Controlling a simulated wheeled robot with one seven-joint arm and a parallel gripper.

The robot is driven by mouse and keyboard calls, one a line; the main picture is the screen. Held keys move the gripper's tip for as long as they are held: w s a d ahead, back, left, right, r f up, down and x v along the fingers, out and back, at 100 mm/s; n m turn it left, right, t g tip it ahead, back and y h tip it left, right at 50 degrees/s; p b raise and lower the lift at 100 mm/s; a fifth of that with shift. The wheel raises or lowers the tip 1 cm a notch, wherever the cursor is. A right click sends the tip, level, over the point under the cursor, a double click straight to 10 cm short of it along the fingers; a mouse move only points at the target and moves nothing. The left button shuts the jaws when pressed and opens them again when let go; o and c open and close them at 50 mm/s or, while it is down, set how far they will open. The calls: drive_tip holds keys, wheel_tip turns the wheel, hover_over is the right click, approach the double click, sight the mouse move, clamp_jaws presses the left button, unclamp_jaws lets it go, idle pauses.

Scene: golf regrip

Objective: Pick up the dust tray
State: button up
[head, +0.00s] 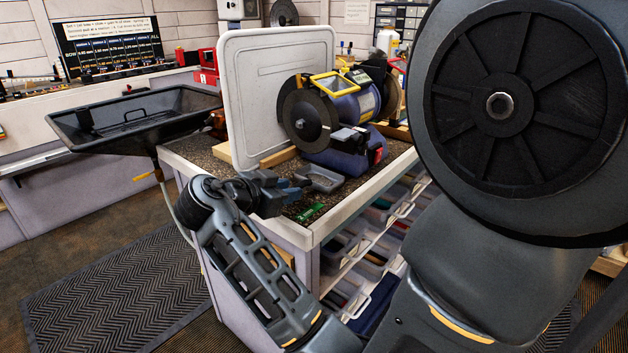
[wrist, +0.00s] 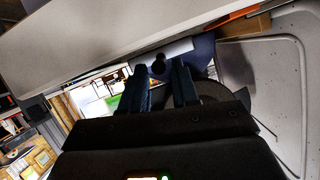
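The dust tray appears to be the small shallow grey tray (head: 322,178) on the bench top, in front of the blue bench grinder (head: 345,110). My gripper (head: 298,187) is low over the bench just left of the tray, its fingers pointing at the tray's near-left end. In the wrist view the two fingers of my gripper (wrist: 160,75) stand apart with a gap between them. A pale grey piece with a dark round spot, possibly the tray (wrist: 172,52), shows just beyond the fingertips. Whether the fingers touch it I cannot tell.
A large pale upright panel (head: 270,90) stands left of the grinder. A small green item (head: 310,212) lies near the bench's front corner. A black basin (head: 130,115) is at the left. Drawers of bins (head: 375,255) are below the bench top (head: 345,200).

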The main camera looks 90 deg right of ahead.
drive_tip(key=shift+x, duration=0.95)
clamp_jaws()
